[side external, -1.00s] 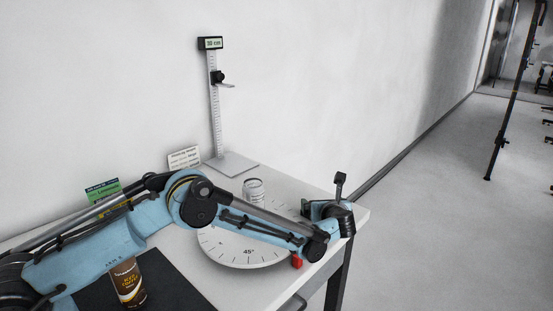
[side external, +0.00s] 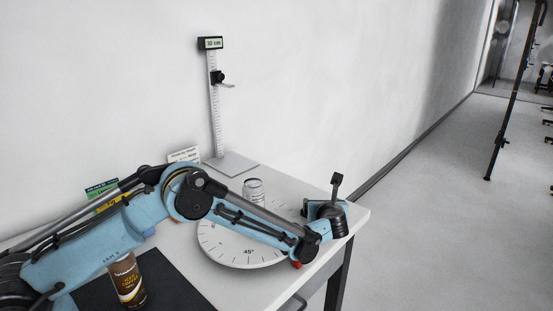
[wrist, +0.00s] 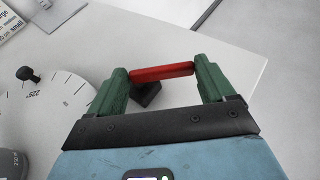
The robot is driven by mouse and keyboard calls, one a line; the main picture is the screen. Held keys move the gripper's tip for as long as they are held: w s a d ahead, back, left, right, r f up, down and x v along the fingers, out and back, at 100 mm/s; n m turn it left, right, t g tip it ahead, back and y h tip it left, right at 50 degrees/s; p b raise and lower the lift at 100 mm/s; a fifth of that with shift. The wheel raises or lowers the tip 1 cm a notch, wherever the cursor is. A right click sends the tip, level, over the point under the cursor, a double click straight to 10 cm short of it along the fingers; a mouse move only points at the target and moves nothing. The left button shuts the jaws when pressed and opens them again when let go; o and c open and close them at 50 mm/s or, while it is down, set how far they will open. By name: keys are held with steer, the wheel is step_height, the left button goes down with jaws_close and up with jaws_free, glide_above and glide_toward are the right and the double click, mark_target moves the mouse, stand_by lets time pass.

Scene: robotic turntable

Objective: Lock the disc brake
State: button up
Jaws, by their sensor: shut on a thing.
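A red bar-shaped handle (wrist: 163,72) spans the gap between the green fingers of my gripper (wrist: 162,76) in the wrist view. The fingers are shut on its two ends. A black block (wrist: 147,95) lies beneath it beside the dial. The white round turntable (side external: 226,254) with degree marks sits on the table, and its edge (wrist: 60,92) shows left of the gripper in the wrist view. In the side view my arm hides the fingers and the grip. A small red piece (side external: 296,265) shows under the arm there; I cannot tell whether it is the same handle.
A metal can (side external: 253,190) stands on the turntable. A height gauge (side external: 215,125) stands behind it. A brown can (side external: 127,282) stands at the front left on a dark mat (side external: 180,290). In the wrist view, a black knob (wrist: 25,73) is at left and bare table (wrist: 215,55) is beyond the gripper.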

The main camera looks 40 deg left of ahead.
steer(key=shift+s+d+m+t+h, duration=0.1)
steer(key=shift+s+m+t+h, duration=0.2)
steer(key=shift+m+t+h, duration=0.5)
steer(key=shift+s+m+t+h, duration=0.3)
steer(key=shift+m+t+h, duration=0.1)
steer(key=shift+m+h, duration=0.8)
steer(key=o, duration=1.4)
steer(key=shift+c, duration=0.2)
steer(key=v, duration=1.2)
steer(key=shift+s, duration=0.1)
